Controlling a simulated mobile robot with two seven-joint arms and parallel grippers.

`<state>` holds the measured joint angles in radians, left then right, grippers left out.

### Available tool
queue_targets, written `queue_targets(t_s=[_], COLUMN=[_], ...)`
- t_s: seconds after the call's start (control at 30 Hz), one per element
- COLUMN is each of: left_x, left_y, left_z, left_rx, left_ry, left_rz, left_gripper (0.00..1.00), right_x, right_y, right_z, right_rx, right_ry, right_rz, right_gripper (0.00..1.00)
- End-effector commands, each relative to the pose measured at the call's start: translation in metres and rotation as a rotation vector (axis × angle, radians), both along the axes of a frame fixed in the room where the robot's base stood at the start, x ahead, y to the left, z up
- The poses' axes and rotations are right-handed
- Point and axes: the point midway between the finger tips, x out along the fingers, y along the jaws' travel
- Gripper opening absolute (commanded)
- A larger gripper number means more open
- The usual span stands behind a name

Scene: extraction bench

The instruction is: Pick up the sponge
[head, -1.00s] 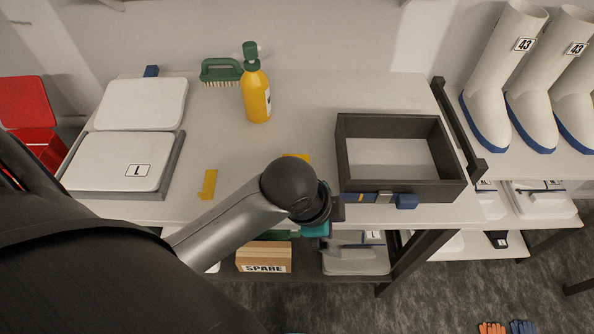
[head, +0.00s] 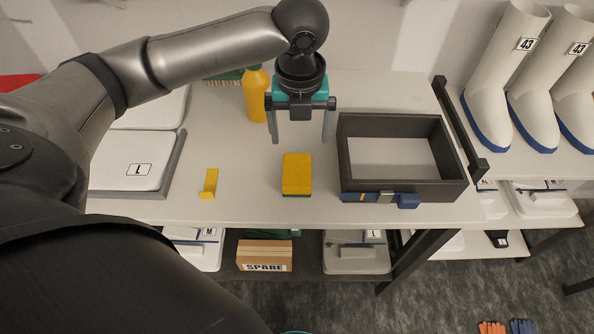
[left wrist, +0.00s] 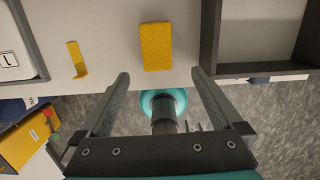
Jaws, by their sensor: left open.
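The sponge (head: 297,173) is a yellow block with a green underside. It lies flat on the bench near the front edge, left of the dark open box. It also shows in the left wrist view (left wrist: 156,46), beyond the fingertips and between their lines. My left gripper (head: 300,138) points down with its fingers apart and empty, above the bench and behind the sponge in the head view. Its two fingers also show in the left wrist view (left wrist: 160,76); neither touches the sponge. My right gripper cannot be made out.
A dark-walled open box (head: 452,190) stands right of the sponge. A small yellow bracket (head: 209,184) lies to the left. A yellow bottle (head: 256,95) stands behind, partly close to my arm. A grey tray with a white lid marked L (head: 115,165) is at left. Bench around the sponge is clear.

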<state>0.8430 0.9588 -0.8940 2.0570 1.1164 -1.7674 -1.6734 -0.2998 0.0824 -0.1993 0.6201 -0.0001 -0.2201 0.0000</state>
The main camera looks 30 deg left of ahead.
Motion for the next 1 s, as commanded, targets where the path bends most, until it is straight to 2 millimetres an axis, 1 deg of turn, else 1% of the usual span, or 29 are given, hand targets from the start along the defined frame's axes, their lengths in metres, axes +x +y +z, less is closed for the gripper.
queue_targets(t_s=[0.07,0.17,0.4,0.5,0.63,0.87,1.0], left_x=[0.000,0.001,0.005,0.007,0.010,0.011,0.011], left_y=[0.004,0.006,0.009,0.010,0.011,0.012,0.014], left_z=[0.002,-0.008,-0.060,-0.078,-0.092,-0.104,-0.123], left_rx=[0.009,0.010,0.009,0.010,0.009,0.009,0.008], left_ry=[0.007,0.012,0.013,0.012,0.009,0.008,0.010], left_rz=[-0.015,-0.021,-0.019,-0.019,-0.020,-0.020,-0.020], left_gripper=[1.00,1.00,1.00,1.00,1.00,1.00,1.00], right_x=[0.000,0.000,0.000,0.000,0.000,0.000,0.000], right_y=[0.000,0.001,0.003,0.004,0.004,0.004,0.004], right_z=[-0.001,-0.004,-0.018,-0.023,-0.026,-0.029,-0.036], right_rx=[0.000,0.001,0.003,0.004,0.005,0.005,0.005], right_ry=[0.000,0.000,0.000,0.000,0.000,0.000,0.000], right_rz=[0.000,0.000,-0.001,-0.002,-0.001,-0.001,-0.001], right_gripper=[1.00,1.00,1.00,1.00,1.00,1.00,1.00])
